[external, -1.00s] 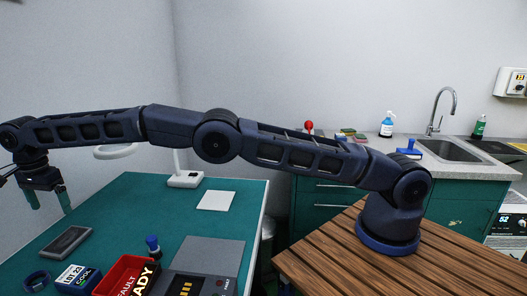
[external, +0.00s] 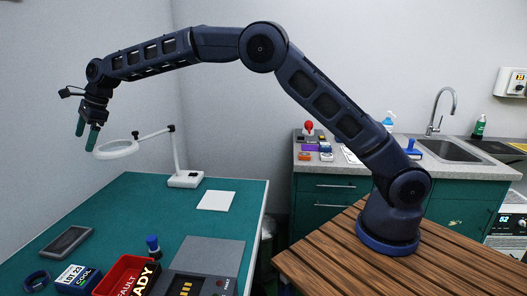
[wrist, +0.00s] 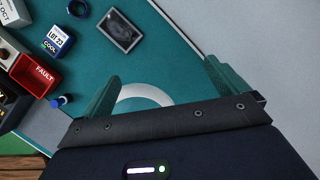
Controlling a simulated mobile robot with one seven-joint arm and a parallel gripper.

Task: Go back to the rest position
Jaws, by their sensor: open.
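My gripper (external: 87,131) hangs high above the far left of the green-topped table (external: 120,210), pointing down. Its two green fingers are apart with nothing between them.
A white ring lamp (external: 116,149) stands near the gripper, its ring just right of and below the fingers.

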